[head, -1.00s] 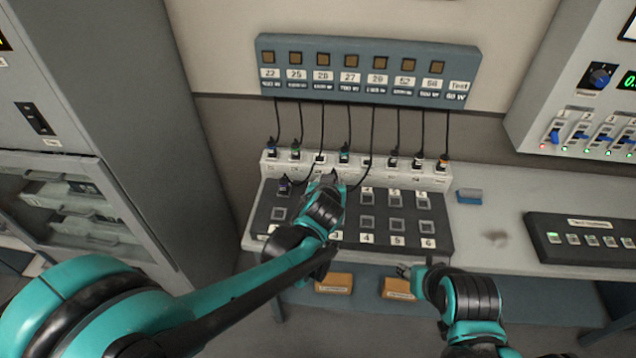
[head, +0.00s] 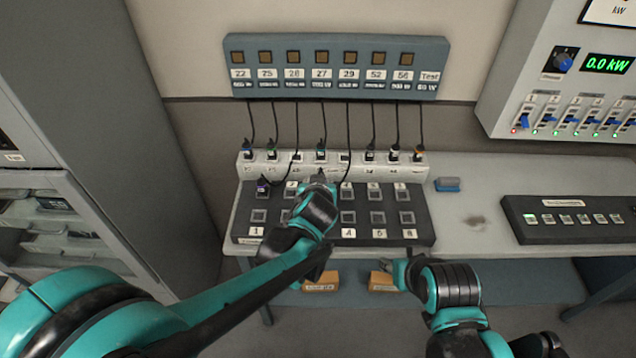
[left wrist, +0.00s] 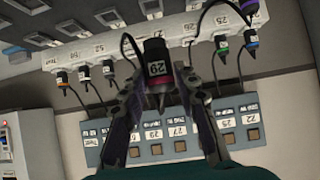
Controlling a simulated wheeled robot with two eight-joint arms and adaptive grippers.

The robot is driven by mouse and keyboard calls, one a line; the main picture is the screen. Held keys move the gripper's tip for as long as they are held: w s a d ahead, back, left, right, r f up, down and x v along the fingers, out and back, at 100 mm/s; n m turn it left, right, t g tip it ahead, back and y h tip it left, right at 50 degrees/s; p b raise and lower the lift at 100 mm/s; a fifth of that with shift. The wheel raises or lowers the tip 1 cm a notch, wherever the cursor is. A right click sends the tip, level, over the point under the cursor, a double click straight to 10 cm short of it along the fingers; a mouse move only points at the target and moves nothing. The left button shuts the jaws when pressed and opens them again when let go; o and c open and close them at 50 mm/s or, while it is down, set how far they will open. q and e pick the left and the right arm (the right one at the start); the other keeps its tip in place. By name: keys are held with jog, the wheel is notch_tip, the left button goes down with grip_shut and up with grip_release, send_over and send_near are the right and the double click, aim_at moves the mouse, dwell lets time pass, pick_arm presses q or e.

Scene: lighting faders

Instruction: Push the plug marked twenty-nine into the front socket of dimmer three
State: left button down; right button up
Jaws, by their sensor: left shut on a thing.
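My left gripper (head: 320,180) is over the back part of the black dimmer board (head: 242,226) in the head view. In the left wrist view its fingers (left wrist: 162,98) are shut on a dark plug (left wrist: 156,68) with a red band and a white "29" label. Its black cord hangs from the panel position marked 29 (head: 349,74). My gripper and forearm hide dimmer three's sockets, so I cannot tell the plug's distance from them. My right gripper (head: 388,272) is low by the bench's front edge; its finger opening is unclear.
A white plug rack (head: 425,172) with several corded plugs stands behind the board. Another plug (head: 263,186) stands in the board's back-left socket. A blue block (head: 447,184) and a black button panel (head: 570,232) are to the right, with bare bench between.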

pick_arm(q)
jog(key=shift+f+b, duration=3.25)
jog(key=shift+f, duration=0.8)
jog(key=shift+f, duration=0.25)
jog(key=shift+f+b, duration=0.8)
jog(key=shift+b, duration=0.1)
jog(key=shift+f+b, duration=0.85)
jog(key=shift+f, duration=0.1)
jog(key=shift+s+f, duration=0.1)
jog(key=shift+f, duration=0.05)
jog(key=c, duration=1.1)
grip_release()
jog(key=shift+o, duration=0.2)
